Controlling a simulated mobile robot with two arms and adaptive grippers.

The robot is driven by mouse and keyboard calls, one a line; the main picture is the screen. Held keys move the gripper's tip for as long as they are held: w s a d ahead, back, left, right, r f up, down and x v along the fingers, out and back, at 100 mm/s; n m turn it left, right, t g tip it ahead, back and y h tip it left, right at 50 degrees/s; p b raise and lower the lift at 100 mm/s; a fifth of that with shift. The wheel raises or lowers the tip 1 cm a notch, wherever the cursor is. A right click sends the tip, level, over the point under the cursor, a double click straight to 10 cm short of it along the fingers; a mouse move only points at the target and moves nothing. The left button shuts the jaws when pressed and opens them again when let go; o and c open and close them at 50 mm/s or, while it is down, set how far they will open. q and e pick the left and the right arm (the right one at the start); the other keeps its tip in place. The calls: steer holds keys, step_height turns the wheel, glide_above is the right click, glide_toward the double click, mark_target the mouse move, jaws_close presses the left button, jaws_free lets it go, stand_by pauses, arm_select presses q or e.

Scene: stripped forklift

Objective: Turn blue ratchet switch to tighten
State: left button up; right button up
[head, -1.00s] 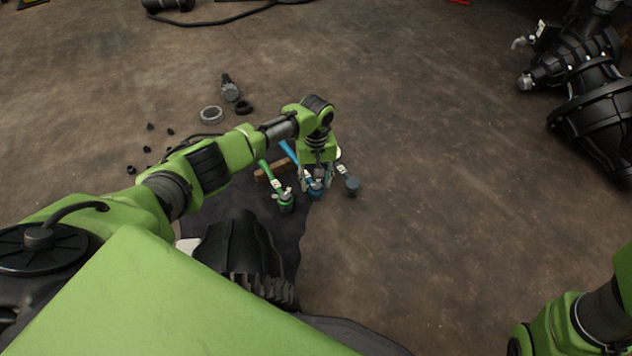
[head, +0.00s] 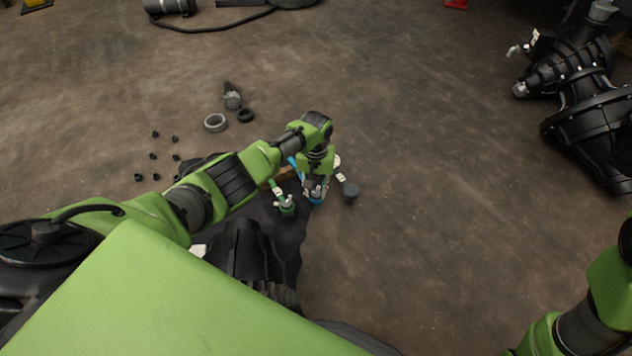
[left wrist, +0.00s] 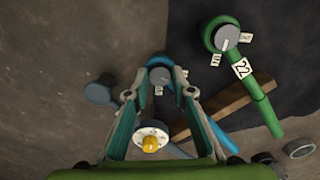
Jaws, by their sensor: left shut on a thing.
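The blue ratchet (head: 317,196) lies on the dark mat, its handle running up-left behind my arm. Its round grey switch face (left wrist: 161,77) shows between the fingertips in the left wrist view. My left gripper (head: 317,188) points down over the ratchet head, and in the left wrist view its fingers (left wrist: 160,93) stand either side of the switch, shut on it. The exact contact is hard to see. A green ratchet (head: 286,206) tagged 22 lies just left of it, and a dark grey ratchet (head: 350,190) just right. My right gripper is out of view.
A wooden block (left wrist: 230,108) lies under the ratchet handles. Several small black sockets (head: 155,154), a grey ring (head: 215,122) and a black ring (head: 245,115) lie up-left. A large black machine part (head: 590,110) stands at the right. Bare floor is clear between.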

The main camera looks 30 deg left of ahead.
arm_select(q)
steer(key=m, duration=0.7)
steer(key=shift+p, duration=0.3)
steer(key=m, duration=0.4)
steer(key=shift+m, duration=1.8)
steer(key=o, duration=1.1)
steer(key=shift+o, duration=0.2)
